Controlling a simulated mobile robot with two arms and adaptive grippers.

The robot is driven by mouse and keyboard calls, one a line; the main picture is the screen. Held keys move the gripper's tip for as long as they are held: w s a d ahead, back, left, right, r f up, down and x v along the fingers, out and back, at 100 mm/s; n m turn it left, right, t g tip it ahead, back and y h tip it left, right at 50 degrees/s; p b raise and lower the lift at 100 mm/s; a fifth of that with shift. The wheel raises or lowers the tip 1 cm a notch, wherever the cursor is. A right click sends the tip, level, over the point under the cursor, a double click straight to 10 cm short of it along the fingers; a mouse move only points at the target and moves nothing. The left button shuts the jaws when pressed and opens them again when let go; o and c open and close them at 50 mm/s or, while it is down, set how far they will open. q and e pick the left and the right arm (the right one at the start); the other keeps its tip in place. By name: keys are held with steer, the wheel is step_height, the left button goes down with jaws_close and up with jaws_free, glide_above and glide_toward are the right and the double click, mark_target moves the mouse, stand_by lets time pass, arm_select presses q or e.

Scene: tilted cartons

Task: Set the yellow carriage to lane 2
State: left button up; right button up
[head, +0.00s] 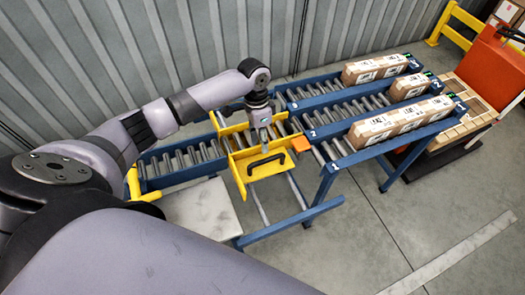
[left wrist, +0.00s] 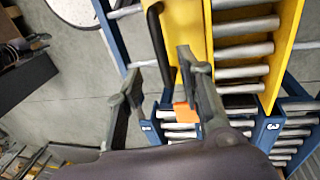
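The yellow carriage (head: 240,172) sits on the blue transfer frame, at the left ends of the roller lanes. It has rollers between yellow walls, a black handle (head: 267,166) on its near wall and an orange tab (head: 301,143) at its right end, near the front lane's end. My left gripper (head: 265,138) is above the carriage, pointing down. In the left wrist view my left gripper (left wrist: 158,65) has its fingers spread, with the black handle (left wrist: 158,38) showing between them; contact cannot be told. My right gripper is out of view.
Blue roller lanes extend right, with cardboard cartons on the back lane (head: 375,69), the middle lane (head: 410,87) and the front lane (head: 400,121). A roller section (head: 180,160) lies left of the carriage. Bare frame rails (head: 300,192) and open floor are in front.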

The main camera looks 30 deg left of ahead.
arm_select(q)
steer(key=shift+w+a+r, duration=0.15)
steer(key=shift+a+r, duration=0.05)
steer(key=shift+r, duration=0.95)
steer(key=shift+w+a+r, duration=0.1)
steer(key=shift+a+r, duration=0.05)
steer(key=shift+r, duration=0.95)
steer(key=shift+f, duration=0.1)
